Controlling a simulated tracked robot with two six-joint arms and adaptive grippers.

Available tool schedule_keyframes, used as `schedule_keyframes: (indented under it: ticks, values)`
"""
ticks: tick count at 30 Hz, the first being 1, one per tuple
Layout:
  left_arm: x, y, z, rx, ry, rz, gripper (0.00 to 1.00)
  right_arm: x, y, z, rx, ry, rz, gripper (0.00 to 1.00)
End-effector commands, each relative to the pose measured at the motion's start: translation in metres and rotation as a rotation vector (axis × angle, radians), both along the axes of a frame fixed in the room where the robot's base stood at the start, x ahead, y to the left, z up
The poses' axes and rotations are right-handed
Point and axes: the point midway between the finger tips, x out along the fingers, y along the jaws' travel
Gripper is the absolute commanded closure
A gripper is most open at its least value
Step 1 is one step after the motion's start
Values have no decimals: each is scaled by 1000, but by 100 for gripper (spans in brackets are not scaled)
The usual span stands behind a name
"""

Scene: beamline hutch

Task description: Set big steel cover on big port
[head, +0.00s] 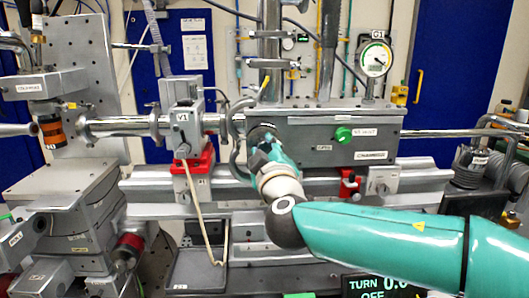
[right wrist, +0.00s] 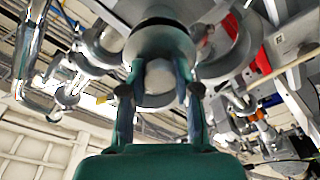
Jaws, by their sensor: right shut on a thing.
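My right gripper (head: 264,150) is at the left part of the front of the grey chamber box (head: 310,122). In the right wrist view its two teal fingers are closed around the pale round knob of the big steel cover (right wrist: 160,76). The round steel body shows beyond the fingertips, close to the chamber. In the head view the gripper hides most of the cover and the big port behind it. I cannot tell whether the cover touches the port. My left gripper is not in view.
A curved grey part (head: 237,130) is just left of my right gripper. A green knob (head: 343,134) is to the right on the chamber. A valve marked V1 (head: 183,130) and a red block (head: 194,158) stand left. A pressure gauge (head: 375,58) is above right.

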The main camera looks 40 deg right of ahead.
Motion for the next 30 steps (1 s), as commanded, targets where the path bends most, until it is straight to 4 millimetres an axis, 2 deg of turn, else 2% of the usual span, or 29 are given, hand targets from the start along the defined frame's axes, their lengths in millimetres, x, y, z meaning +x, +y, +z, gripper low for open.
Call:
schedule_keyframes:
  ticks: [8, 9, 14, 25, 30]
  values:
    - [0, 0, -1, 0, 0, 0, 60, 1, -1, 0, -1, -1, 0, 100]
    - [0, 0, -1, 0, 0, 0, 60, 1, -1, 0, -1, -1, 0, 65]
    - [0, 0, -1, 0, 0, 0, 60, 1, -1, 0, 0, -1, 1, 39]
    - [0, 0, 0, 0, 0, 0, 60, -1, 1, 0, 0, 0, 1, 39]
    - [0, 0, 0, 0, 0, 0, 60, -15, 11, -1, 0, -1, 3, 39]
